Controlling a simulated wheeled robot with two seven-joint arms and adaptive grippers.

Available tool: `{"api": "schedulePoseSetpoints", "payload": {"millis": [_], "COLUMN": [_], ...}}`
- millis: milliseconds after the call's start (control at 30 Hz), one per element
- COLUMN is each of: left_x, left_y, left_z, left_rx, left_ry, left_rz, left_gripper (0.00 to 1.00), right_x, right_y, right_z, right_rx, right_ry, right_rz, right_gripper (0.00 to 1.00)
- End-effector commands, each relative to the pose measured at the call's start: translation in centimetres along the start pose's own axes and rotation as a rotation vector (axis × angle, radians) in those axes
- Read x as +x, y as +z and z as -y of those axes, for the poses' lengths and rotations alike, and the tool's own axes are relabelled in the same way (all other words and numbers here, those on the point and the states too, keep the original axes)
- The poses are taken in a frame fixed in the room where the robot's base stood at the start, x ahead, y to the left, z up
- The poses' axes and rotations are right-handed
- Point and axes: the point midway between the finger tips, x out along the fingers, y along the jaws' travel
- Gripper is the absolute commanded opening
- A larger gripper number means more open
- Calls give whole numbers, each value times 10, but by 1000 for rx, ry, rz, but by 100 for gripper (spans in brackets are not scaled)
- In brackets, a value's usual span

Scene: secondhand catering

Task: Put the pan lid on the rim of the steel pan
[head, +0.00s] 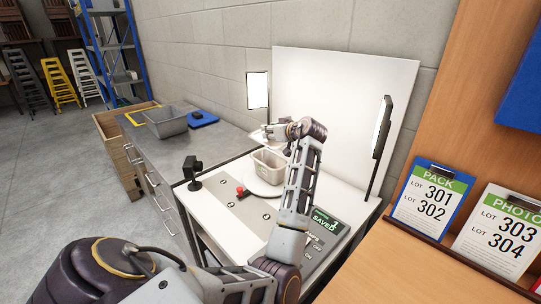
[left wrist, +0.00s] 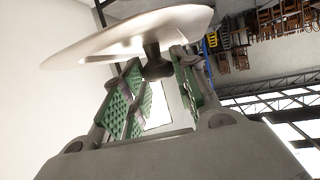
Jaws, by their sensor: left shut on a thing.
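My left gripper (head: 279,131) is shut on the knob (left wrist: 154,62) of the pan lid. The pale lid (left wrist: 135,32) shows large in the left wrist view, with the knob between the green finger pads. In the head view the lid (head: 257,136) is a small pale shape at the fingers, partly hidden by the gripper. A light, tapered pan (head: 268,167), which looks like the steel pan, stands on a round white plate just below the lid. A gap seems to show between lid and rim. My right gripper is not in view.
A grey tub (head: 165,123) and a blue item (head: 203,119) sit on the counter at left. A black device (head: 192,172) and a red button (head: 240,191) are on the white table. Lamp panels (head: 257,90) (head: 382,127) and a white backdrop (head: 340,95) stand around the pan.

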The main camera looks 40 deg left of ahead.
Motion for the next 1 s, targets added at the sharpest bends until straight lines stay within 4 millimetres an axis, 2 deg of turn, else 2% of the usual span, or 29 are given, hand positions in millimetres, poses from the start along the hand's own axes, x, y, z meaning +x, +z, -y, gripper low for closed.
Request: {"api": "schedulePoseSetpoints", "payload": {"millis": [167,333,633,833,1000], "left_x": [8,15,18,18,24], "left_y": [24,42,48,50,65], "left_z": [0,0,0,0,0], "left_rx": [4,4,0,2,4], "left_ry": [-1,0,1,0,-1], "left_rz": [1,0,-1,0,1], "left_gripper": [0,0,0,0,0], "right_x": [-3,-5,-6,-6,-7], "right_y": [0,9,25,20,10], "right_z": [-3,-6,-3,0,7], "right_rx": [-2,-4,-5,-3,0], "right_ry": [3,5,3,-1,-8], "right_rz": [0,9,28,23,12], "right_gripper": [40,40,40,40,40]}}
